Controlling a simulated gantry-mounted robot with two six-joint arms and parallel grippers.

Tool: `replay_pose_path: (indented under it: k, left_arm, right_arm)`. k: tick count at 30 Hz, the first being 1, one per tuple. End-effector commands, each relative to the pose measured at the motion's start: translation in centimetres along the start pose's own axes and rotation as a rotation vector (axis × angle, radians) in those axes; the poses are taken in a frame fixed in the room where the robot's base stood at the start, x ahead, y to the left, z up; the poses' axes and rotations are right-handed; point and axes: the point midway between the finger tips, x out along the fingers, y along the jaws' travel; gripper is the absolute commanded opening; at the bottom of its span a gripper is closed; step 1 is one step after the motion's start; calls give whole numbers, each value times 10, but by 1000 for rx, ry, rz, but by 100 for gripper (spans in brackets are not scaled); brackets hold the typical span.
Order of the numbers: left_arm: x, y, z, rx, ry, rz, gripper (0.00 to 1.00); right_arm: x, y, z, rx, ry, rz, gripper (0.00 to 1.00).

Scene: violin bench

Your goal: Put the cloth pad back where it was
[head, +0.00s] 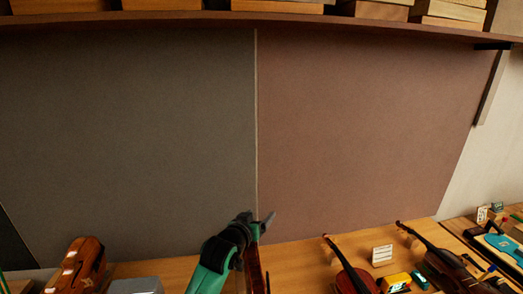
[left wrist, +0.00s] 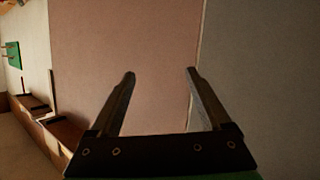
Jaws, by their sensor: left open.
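I cannot make out the cloth pad for certain in either view. My left gripper (head: 268,219) is raised at the lower middle of the head view, in front of the back wall panels and above the bench. In the left wrist view the left gripper (left wrist: 160,73) is open, its two fingers apart with nothing between them. It points at the seam between the pinkish and grey panels. My right gripper is in neither view.
On the wooden bench (head: 300,250) stand an orange-brown violin body (head: 77,266) and a grey block (head: 136,286) at left. Violins (head: 350,268) lie at right, near a small white card (head: 382,255). A shelf (head: 200,20) with wooden blocks runs across the top.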

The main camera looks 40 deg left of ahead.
Motion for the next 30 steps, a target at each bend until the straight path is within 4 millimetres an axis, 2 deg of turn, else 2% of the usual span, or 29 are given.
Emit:
replay_pose_path:
  k: [1,2,3,5,6,7,8,9,12,15,18,26,29,30]
  left_arm:
    - [-24,35,-44,20,115,69,81]
    - [-42,55,-69,32,185,109,81]
    - [-69,79,-100,46,279,161,81]
    - [-117,111,-142,62,421,238,81]
    - [-153,130,-167,69,518,287,81]
    - [-181,142,-183,73,590,322,81]
    - [-210,152,-198,75,660,354,81]
    - [-248,162,-213,75,748,394,81]
    - [-328,174,-236,67,930,469,81]
    - [-378,175,-244,56,1042,510,81]
    - [-398,174,-246,52,1088,525,81]
    - [-400,174,-248,51,1091,525,81]
    - [-405,176,-264,51,1091,524,81]
    - [-409,178,-275,51,1090,524,81]
  right_arm:
    - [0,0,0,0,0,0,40]
    - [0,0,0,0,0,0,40]
    - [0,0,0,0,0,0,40]
    - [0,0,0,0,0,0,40]
    - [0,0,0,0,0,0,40]
    - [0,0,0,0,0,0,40]
    - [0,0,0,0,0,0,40]
    - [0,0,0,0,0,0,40]
    - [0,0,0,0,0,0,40]
    - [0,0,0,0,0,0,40]
    - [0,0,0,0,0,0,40]
    - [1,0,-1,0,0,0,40]
    - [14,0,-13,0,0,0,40]
    - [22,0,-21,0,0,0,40]
